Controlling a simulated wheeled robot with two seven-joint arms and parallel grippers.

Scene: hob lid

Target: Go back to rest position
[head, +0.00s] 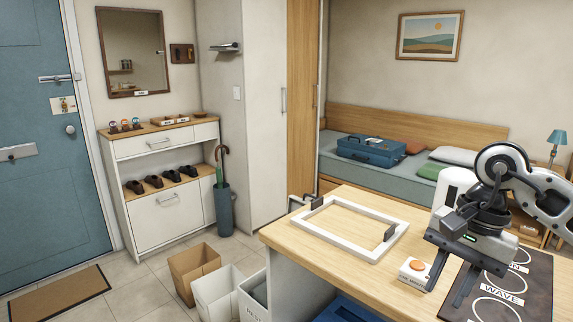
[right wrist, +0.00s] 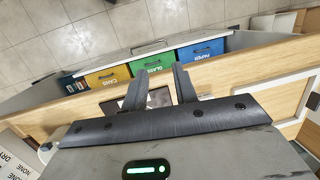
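My right gripper (head: 455,278) is over the right part of the wooden table (head: 345,271), between a white box with an orange button (head: 415,270) and a black panel with white rings (head: 533,300). In the right wrist view its two dark fingers (right wrist: 158,74) stand apart, with nothing held between them. My left gripper is not in view.
A white rectangular frame (head: 345,250) with two dark upright pieces lies on the table. Cardboard and white bins (head: 193,268) stand on the floor at left. Yellow, green (right wrist: 154,60) and blue bins show in the right wrist view.

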